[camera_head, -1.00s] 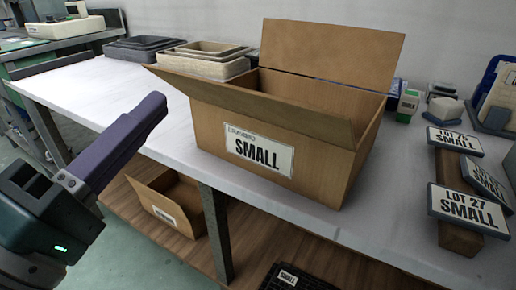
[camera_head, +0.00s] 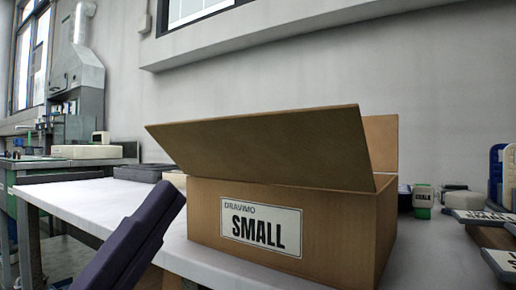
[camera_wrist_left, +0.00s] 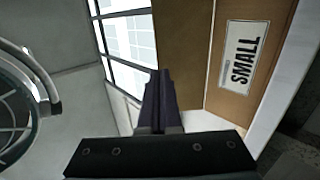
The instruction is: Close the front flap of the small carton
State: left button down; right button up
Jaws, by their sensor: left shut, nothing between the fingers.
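The small carton (camera_head: 330,240) stands on the white table with its "SMALL" label (camera_head: 261,228) facing me. Its front flap (camera_head: 265,148) is raised and leans outward above the front wall. The far flap (camera_head: 384,140) stands up behind it. My left gripper (camera_head: 168,196) is shut and empty, in front and to the left of the carton, apart from the flap in the picture. In the left wrist view its fingers (camera_wrist_left: 157,95) point toward the carton's left side, with the front flap (camera_wrist_left: 182,45) and labelled front wall (camera_wrist_left: 215,95) to the right. My right gripper is not in view.
Dark trays (camera_head: 145,173) sit at the table's back left. A green-and-white chalk box (camera_head: 422,200) and several label plates (camera_head: 485,217) are right of the carton. A wall rises behind the table.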

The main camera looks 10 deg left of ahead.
aim_at(222, 124)
pick_arm(q)
jog(key=x, duration=0.7)
jog(key=shift+w+d+r, duration=0.1)
jog(key=shift+w+r, duration=0.1)
